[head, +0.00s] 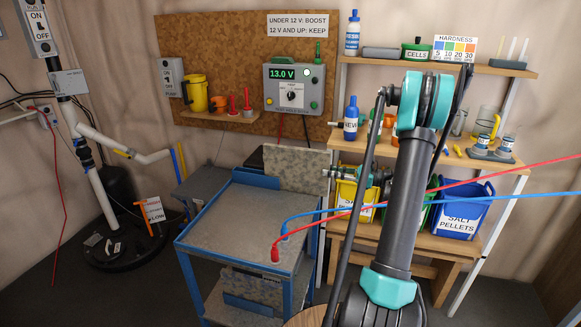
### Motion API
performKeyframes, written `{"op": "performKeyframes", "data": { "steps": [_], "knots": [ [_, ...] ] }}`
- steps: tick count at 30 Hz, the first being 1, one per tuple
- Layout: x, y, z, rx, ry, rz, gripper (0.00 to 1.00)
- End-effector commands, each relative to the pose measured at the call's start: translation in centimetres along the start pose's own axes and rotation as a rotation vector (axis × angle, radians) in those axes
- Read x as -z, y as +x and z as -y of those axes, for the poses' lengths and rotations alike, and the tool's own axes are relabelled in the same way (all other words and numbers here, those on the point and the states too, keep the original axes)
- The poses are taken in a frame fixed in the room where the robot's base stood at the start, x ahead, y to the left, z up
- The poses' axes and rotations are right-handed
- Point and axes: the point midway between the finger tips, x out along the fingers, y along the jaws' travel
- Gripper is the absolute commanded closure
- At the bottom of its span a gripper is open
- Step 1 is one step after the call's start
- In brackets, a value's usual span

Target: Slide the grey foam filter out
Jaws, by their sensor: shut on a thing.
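The grey foam filter, seen as a flat speckled grey panel (288,166), stands upright above the back right corner of a blue-framed cart (228,215). My gripper (331,173) is at the panel's right edge, shut on it. The fingertips are small in this view and partly merge with the edge. Whether the panel's lower edge touches the cart top is hard to tell. A similar speckled piece (254,284) shows lower on the cart's front.
A shelf rack (486,166) with bottles and bins, including a blue salt pellet bin (462,214), stands right behind my arm. Red and blue cables (430,191) cross in front toward the cart. A pegboard meter (294,88) reads 13.0 V. A black tank base (122,246) stands left.

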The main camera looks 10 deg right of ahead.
Motion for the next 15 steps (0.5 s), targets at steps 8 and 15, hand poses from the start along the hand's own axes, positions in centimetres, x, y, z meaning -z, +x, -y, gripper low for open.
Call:
{"op": "performKeyframes", "data": {
  "steps": [8, 15],
  "knots": [
    [0.0, -1.3, 0.1, 0.002, 0.0, 0.0, 1.0],
    [0.0, -3.3, 0.0, 0.002, 0.0, 0.0, 1.0]
  ]
}}
